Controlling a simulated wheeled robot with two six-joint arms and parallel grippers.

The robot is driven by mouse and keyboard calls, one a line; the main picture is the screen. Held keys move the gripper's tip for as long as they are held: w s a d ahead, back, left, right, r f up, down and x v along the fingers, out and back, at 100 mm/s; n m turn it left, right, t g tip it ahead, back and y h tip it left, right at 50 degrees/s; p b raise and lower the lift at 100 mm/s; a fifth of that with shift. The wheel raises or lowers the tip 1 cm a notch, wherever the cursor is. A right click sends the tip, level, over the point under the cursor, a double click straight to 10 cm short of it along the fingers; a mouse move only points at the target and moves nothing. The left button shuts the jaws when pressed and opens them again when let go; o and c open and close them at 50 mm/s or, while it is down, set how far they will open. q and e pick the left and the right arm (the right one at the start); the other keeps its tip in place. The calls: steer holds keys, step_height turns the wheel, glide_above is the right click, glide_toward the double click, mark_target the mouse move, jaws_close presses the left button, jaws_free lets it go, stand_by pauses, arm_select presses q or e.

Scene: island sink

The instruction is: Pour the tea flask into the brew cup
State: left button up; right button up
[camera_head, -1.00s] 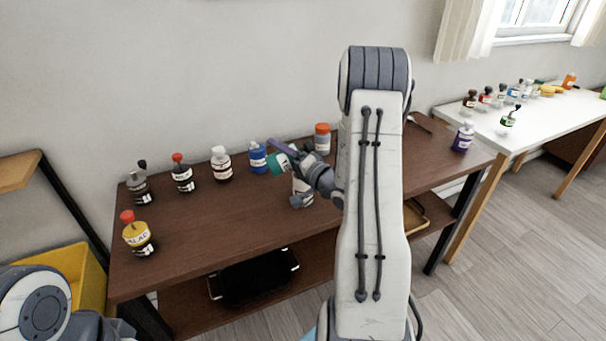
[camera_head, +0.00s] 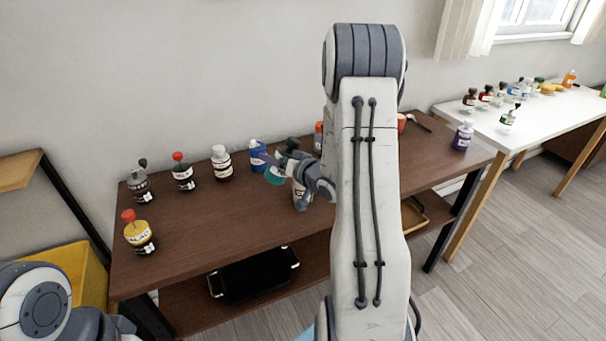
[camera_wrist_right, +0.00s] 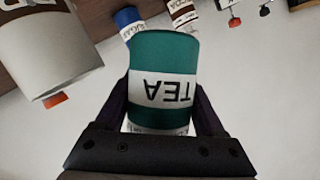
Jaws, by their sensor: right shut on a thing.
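The tea flask (camera_wrist_right: 164,88) is teal with a white TEA label and sits between the two fingers of my right gripper (camera_wrist_right: 165,115). My left gripper is out of view.
A blue bottle (camera_head: 257,155), a dark bottle (camera_head: 221,163) and red-topped bottles (camera_head: 183,172) stand along the table's back and left. A yellow-labelled bottle (camera_head: 139,233) is at front left. The table's front middle (camera_head: 220,240) is clear. A purple bottle (camera_head: 463,136) stands at right.

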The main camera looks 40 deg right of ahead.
steer(key=shift+w+a+f+n+b, duration=0.15)
steer(key=shift+a+f+n+b, duration=0.15)
steer(key=shift+a+n, duration=0.15)
steer(key=f+b, duration=0.1)
steer(key=a+f+n+h+b, duration=0.1)
steer(key=f+b, duration=0.1)
steer(key=a+f+n+g+b, duration=0.1)
steer(key=b, duration=0.1)
steer(key=shift+w+f+n+h, duration=0.2)
steer(key=shift+w+n+h, duration=0.1)
steer(key=shift+h, duration=0.1)
steer(key=shift+w+a+f+n+g+h+b, duration=0.1)
steer(key=shift+a+f+n+g+h+b, duration=0.1)
steer(key=shift+f+b, duration=0.35)
steer(key=shift+a+f+n+g+h+b, duration=0.15)
steer(key=shift+f+b, duration=0.1)
steer(key=shift+b, duration=0.5)
